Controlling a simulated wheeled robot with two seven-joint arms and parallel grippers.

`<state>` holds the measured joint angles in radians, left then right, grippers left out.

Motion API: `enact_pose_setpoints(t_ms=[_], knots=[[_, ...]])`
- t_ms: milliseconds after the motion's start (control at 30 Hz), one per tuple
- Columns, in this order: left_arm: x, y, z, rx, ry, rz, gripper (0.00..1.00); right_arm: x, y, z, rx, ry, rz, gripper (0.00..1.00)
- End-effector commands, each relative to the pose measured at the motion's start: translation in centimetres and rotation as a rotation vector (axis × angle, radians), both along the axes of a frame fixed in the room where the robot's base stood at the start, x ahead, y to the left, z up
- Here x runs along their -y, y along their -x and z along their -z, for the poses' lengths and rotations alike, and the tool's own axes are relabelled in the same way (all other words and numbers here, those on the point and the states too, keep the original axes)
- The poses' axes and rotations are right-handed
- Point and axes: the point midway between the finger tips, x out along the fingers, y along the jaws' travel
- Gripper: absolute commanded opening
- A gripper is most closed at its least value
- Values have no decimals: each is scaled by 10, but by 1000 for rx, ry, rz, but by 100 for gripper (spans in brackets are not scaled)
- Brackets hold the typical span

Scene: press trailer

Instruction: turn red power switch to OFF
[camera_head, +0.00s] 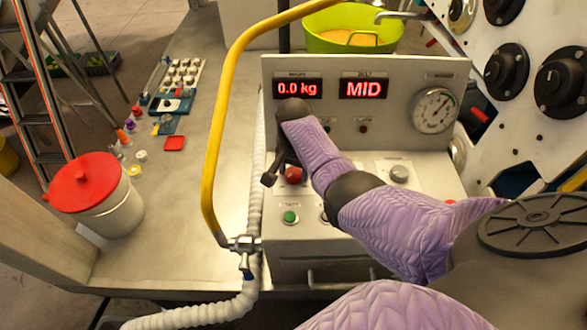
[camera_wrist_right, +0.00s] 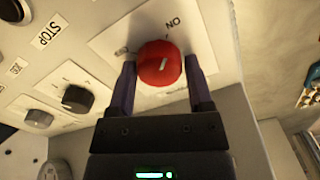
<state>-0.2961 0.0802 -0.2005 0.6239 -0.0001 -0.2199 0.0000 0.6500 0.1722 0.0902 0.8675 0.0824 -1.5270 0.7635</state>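The red power switch (camera_wrist_right: 161,64) is a round knob on a pale plate in the right wrist view. Its white mark points up and slightly right, toward the ON label (camera_wrist_right: 173,22). A second label to the left is partly hidden by a finger. My right gripper (camera_wrist_right: 161,72) has one finger on each side of the knob, with no clear gap, and looks shut on it. In the head view the red switch (camera_head: 294,175) shows beside my dark right gripper (camera_head: 271,180), partly covered. My left gripper is not in view.
The panel carries a green button (camera_head: 290,217), a grey knob (camera_head: 399,174), a gauge (camera_head: 434,110) and red displays reading 0.0 kg (camera_head: 298,88) and MID (camera_head: 363,89). A yellow pipe (camera_head: 217,130) rises left of it. A red-lidded bucket (camera_head: 108,211) stands on the counter.

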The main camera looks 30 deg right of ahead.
Motion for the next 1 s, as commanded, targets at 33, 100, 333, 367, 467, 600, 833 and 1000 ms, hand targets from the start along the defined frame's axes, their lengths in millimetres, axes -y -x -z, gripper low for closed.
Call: enact_pose_setpoints(t_ms=[33,100,333,367,467,600,833,1000], knots=[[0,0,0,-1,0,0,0,0,0,0,0,0,0,54],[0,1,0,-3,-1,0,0,0,0,0,0,0,0,39],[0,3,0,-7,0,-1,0,0,0,0,-1,0,-1,2],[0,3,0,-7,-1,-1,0,0,0,0,-1,0,-1,2],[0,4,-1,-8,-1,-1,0,0,0,0,-1,0,-12,2],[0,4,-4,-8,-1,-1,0,0,0,-1,-3,0,-56,2],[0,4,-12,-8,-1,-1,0,0,0,-2,-1,0,-212,2],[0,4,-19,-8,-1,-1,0,0,0,-2,-2,0,-372,2]])
